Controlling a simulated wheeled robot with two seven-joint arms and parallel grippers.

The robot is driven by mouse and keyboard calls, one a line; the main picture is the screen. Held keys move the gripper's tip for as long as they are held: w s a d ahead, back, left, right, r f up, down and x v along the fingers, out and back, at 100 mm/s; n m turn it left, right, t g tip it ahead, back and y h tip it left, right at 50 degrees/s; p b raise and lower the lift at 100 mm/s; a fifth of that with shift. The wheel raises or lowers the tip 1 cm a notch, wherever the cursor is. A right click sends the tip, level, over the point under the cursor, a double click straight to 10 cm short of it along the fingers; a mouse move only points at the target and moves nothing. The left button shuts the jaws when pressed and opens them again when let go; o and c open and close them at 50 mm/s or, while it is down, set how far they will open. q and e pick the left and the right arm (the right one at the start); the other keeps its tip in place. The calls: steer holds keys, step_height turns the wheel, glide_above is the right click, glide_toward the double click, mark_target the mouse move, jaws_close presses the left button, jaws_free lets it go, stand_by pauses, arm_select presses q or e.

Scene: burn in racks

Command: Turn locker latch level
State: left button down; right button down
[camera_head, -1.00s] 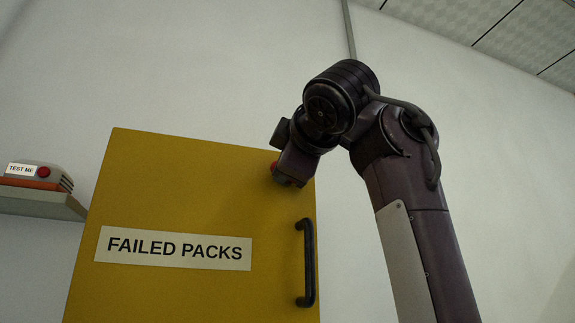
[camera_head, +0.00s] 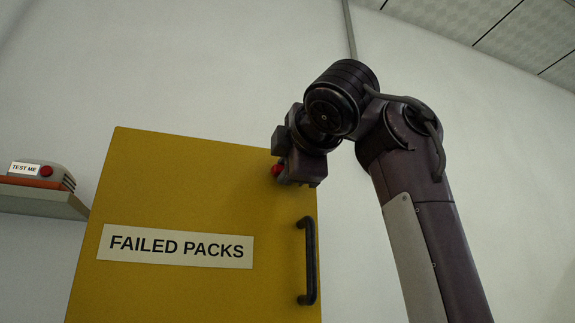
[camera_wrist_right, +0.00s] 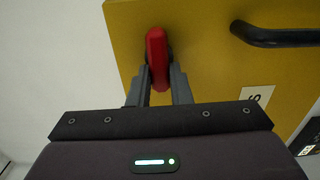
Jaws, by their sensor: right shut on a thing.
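The yellow locker door (camera_head: 190,185) carries a "FAILED PACKS" label and a black bar handle (camera_head: 308,262). Its red latch (camera_head: 277,170) shows at the upper right of the door, partly hidden by my right gripper (camera_head: 284,171). In the right wrist view, the red latch (camera_wrist_right: 156,50) stands between the two fingers of my right gripper (camera_wrist_right: 160,78), which is shut on it. There the latch runs roughly crosswise to the bar handle (camera_wrist_right: 275,37). My left gripper is not in view.
A shelf (camera_head: 42,202) at the left bears a grey and orange device (camera_head: 52,175) with a red button and a "TEST ME" label. The plain wall (camera_head: 200,70) around the locker is clear. My right arm covers the space right of the door.

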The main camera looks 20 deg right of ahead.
steer(key=c, duration=1.7)
jaws_free()
steer(key=o, duration=0.4)
steer(key=shift+w, duration=0.15)
steer(key=s+b, duration=0.2)
steer(key=s, duration=0.2)
steer(key=s+b, duration=0.2)
steer(key=s, duration=0.1)
steer(key=shift+s+d, duration=0.2)
steer(key=shift+s, duration=0.2)
